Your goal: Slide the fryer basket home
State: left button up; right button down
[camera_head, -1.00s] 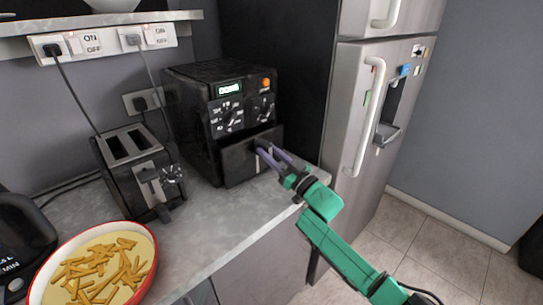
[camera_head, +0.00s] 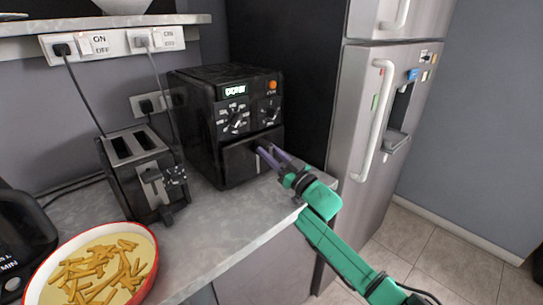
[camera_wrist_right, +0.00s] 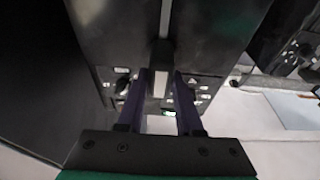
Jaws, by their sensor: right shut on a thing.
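The black air fryer (camera_head: 200,110) stands on the counter, its lit display and dials facing me. Its fryer basket (camera_head: 238,162) is the dark drawer front below the dials, and it looks nearly level with the body; I cannot tell if a small gap is left. My right gripper (camera_head: 268,153) is shut on the basket's upright light handle. In the right wrist view, the two purple fingers (camera_wrist_right: 158,92) stand on either side of the handle (camera_wrist_right: 161,82). My left gripper is not in view.
A black toaster (camera_head: 143,180) stands left of the fryer. A red-rimmed bowl (camera_head: 37,287) of fries sits at the front left, beside a black kettle-like appliance (camera_head: 20,240). The steel fridge (camera_head: 350,150) rises to the right. Some counter between bowl and fryer is clear.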

jog(key=shift+w+a+r, duration=0.15)
dwell(0.6)
jog(key=shift+c, duration=2.4)
grip_release()
